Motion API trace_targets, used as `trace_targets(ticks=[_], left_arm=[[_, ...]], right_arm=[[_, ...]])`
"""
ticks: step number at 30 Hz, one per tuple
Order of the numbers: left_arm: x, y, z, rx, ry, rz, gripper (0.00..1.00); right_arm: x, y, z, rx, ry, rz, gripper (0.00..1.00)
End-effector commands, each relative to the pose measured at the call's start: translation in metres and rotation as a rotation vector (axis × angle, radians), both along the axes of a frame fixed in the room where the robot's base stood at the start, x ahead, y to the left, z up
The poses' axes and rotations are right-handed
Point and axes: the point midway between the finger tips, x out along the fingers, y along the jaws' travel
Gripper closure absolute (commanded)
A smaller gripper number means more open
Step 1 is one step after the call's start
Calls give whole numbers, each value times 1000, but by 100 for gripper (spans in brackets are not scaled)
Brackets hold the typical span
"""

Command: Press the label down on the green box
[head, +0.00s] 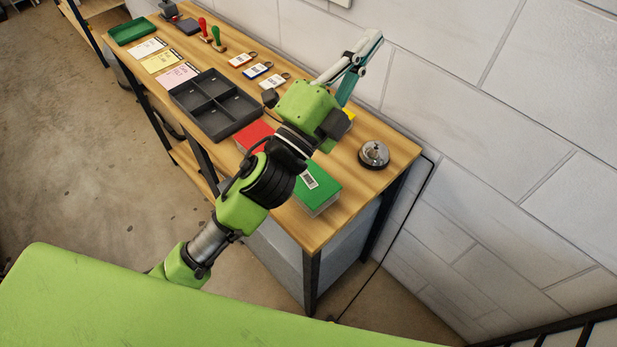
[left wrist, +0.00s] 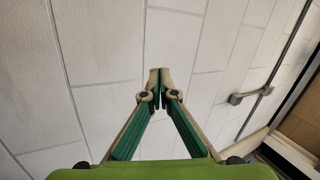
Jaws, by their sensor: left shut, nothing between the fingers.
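The green box (head: 326,192) lies near the front right end of the wooden bench. A white label with dark print (head: 309,180) is on its top; whether its edges are raised is too small to tell. My left arm passes in front of the box's left side and hides part of it. My left gripper (head: 376,40) is beyond the box, pointing up and away toward the wall. In the left wrist view its fingertips (left wrist: 154,80) meet with nothing between them, with the pale wall behind. My right gripper is not in view.
A red box (head: 254,134) and a mostly hidden yellow one (head: 349,114) are near my arm. A metal bell (head: 374,154) stands right of the green box. A dark divided tray (head: 216,104), cards, key tags and stamps lie further left. The block wall (head: 440,90) borders the bench.

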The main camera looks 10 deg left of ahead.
Motion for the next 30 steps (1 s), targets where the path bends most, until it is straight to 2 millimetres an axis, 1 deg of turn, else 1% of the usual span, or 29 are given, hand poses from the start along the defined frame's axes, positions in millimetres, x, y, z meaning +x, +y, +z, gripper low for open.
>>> trace_targets(ticks=[1,2,3,5,6,8,9,10,11,12,14,15,17,18,20,21,23,24,25,26,27,30], left_arm=[[-14,-31,28,106,-166,-64,100],[-27,-50,40,173,-268,-103,100],[-45,-75,51,269,-406,-157,100],[-74,-109,56,413,-608,-239,100],[-94,-130,52,514,-740,-295,100],[-120,-155,35,667,-931,-383,100],[-135,-167,17,774,-1054,-445,100],[-144,-173,2,854,-1143,-493,100],[-151,-176,-15,937,-1229,-543,100],[-157,-177,-40,1049,-1338,-615,100],[-157,-168,-80,1222,-1486,-731,100],[-153,-156,-106,1339,-1574,-815,100],[-138,-127,-141,1519,-1682,-953,100],[-125,-104,-159,1635,-1736,-1053,100],[-104,-66,-178,1790,-1780,-1197,100],[-91,-41,-185,1878,-1792,-1288,100],[-74,-8,-189,1991,-1791,-1410,100],[-65,13,-189,2052,-1779,-1485,100],[-59,26,-188,2091,-1770,-1533,100],[-54,38,-187,-2080,1717,1543,100],[-49,52,-185,-2060,1658,1552,100],[-41,74,-180,-2029,1560,1568,100]], right_arm=[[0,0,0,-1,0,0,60],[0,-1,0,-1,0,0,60],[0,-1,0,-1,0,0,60],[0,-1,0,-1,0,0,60],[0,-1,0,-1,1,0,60],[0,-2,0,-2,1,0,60],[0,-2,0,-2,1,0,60],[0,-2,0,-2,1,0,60],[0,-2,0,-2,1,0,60],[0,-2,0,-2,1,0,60],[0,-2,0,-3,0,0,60],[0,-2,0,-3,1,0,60],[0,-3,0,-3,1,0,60],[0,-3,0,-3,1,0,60],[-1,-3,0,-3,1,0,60],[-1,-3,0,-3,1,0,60],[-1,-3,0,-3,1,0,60],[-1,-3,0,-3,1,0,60],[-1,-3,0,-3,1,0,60],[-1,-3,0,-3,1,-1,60],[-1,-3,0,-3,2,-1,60],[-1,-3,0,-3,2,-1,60]])
